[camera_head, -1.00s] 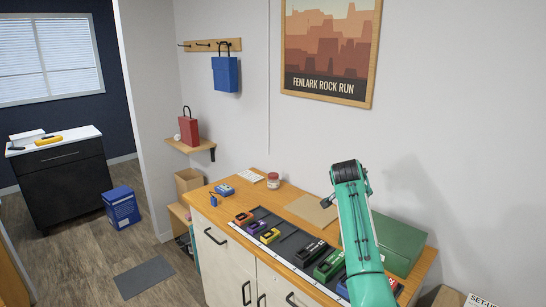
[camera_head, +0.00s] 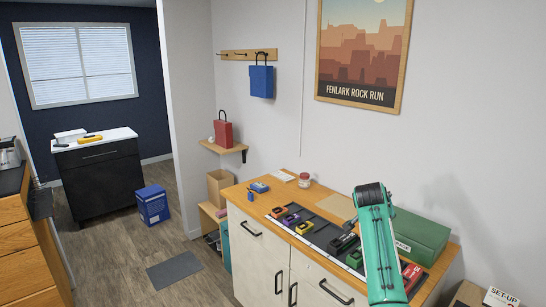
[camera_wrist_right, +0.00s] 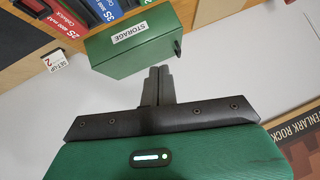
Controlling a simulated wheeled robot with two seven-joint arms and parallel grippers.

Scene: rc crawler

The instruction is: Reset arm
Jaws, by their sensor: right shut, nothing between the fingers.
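My right arm (camera_head: 380,245) is teal and black and rises in front of the workbench in the head view, its elbow bent at the top. In the right wrist view my right gripper (camera_wrist_right: 158,86) has its two dark fingers pressed together with nothing between them. The fingertips point toward the green storage box (camera_wrist_right: 137,40), which looks apart from them, though the gap is hard to judge. In the head view the arm partly hides the green box (camera_head: 420,236) and the bench behind it. My left gripper is in neither view.
The workbench (camera_head: 262,208) holds a dark mat with several coloured blocks, a jar (camera_head: 304,180) and a small blue item (camera_head: 260,187). A red bag (camera_head: 223,134) stands on a wall shelf. A blue box (camera_head: 153,205) is on the floor, which is mostly clear at left.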

